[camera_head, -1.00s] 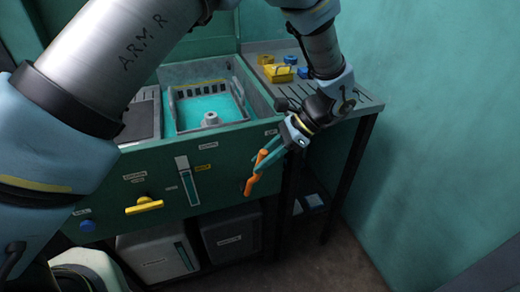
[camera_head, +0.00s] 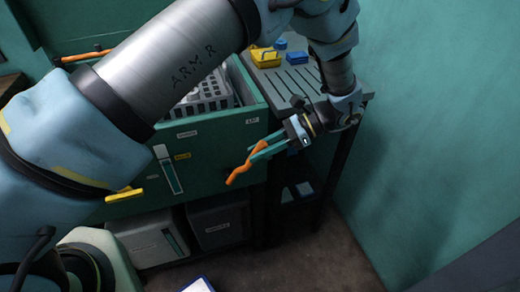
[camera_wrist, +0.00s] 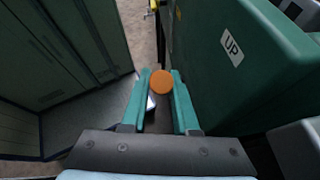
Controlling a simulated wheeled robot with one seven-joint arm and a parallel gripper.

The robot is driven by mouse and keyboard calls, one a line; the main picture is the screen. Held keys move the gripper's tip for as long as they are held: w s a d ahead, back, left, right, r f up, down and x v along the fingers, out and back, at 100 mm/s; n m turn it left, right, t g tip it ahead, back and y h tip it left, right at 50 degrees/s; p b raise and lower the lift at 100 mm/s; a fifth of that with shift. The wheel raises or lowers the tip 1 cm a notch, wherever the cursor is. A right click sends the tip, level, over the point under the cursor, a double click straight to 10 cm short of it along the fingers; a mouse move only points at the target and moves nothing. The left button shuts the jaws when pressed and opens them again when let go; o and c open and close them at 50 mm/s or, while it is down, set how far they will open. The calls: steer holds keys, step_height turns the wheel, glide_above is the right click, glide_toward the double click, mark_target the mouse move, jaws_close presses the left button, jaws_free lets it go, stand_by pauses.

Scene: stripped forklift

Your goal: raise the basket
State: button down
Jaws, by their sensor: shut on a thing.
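In the head view, my gripper (camera_head: 259,150) is at the right end of the green washer's front (camera_head: 215,150). Its teal fingers are shut on an orange crank handle (camera_head: 240,172), which slants down to the left. In the wrist view, the round orange end of the handle (camera_wrist: 161,82) sits between my fingertips (camera_wrist: 161,75). The grey basket (camera_head: 208,95), with rows of holes, shows inside the washer's open tub near rim height. My arm hides its left part. A white "UP" label (camera_wrist: 232,47) is on the green side in the wrist view.
A slotted side shelf (camera_head: 300,82) holds a yellow block (camera_head: 265,58) and blue pieces (camera_head: 297,57). Grey bins (camera_head: 218,225) stand beneath the washer. A yellow handle (camera_head: 125,195) is on its front. A teal wall (camera_head: 440,120) bounds the right.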

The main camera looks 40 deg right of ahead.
steer(key=shift+s+d, duration=0.1)
steer(key=c, duration=0.7)
jaws_free()
steer(key=shift+b+v, duration=1.45)
steer(key=shift+v, duration=3.9)
